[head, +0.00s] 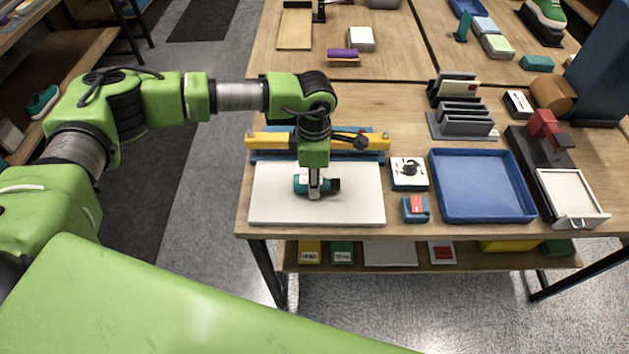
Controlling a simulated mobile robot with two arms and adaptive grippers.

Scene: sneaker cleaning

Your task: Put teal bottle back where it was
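The teal bottle (301,184) lies on its side on or just above the white board (357,209) at the table's front left. Its dark cap points right. My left gripper (314,192) points straight down at the bottle's middle, with one finger in front of it. The far finger is hidden behind the bottle, so I cannot tell whether the fingers are closed on it. My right gripper is out of view.
A yellow and blue bar-shaped tool (268,141) runs along the board's back edge. Right of the board are a white-topped box (408,173), a small blue and red block (415,208) and an empty blue tray (482,186). A grey rack (462,121) stands behind the tray.

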